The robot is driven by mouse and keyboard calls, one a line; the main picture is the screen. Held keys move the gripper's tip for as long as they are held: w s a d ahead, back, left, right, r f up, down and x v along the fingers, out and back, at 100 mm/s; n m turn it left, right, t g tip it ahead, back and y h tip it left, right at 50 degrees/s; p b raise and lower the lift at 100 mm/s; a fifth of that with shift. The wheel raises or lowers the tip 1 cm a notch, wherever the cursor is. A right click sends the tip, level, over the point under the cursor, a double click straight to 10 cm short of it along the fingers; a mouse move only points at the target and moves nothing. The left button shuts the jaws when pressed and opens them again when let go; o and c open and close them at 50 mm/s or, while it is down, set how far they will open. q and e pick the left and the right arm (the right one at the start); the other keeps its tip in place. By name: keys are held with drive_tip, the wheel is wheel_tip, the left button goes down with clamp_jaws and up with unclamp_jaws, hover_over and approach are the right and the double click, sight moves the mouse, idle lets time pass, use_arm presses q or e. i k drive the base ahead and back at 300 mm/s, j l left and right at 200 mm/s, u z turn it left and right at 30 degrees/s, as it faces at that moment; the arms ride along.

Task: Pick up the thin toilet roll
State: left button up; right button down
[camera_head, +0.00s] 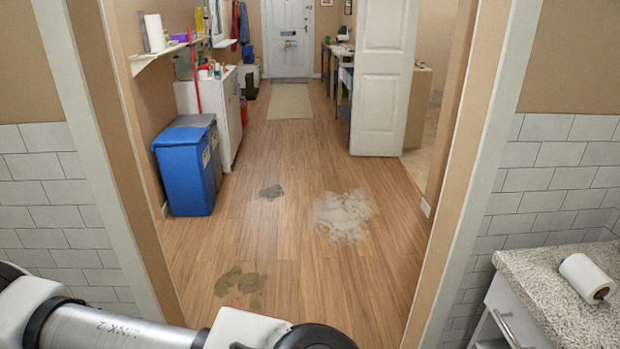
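A white toilet roll (582,276) lies on its side on the speckled counter at the right edge of the view, its dark core hole facing the lower right. I cannot tell from this view alone whether it is the thin one. A taller white roll (154,33) stands upright on the wall shelf at the upper left. Links of my own arm cross the lower left corner, far from both rolls. Neither gripper shows.
A doorway opens onto a wooden-floored corridor. The counter (545,300) has a white drawer below it. A blue bin (184,172) stands along the left wall, and an open white door (384,90) at right. Dark stains and a pale patch (342,215) mark the otherwise clear floor.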

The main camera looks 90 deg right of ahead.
sight(587, 278)
drive_tip(key=z, duration=4.4)
drive_tip(key=i+j+u, duration=0.15)
drive_tip(key=i+j, duration=0.15)
drive_tip(key=j, duration=0.1)
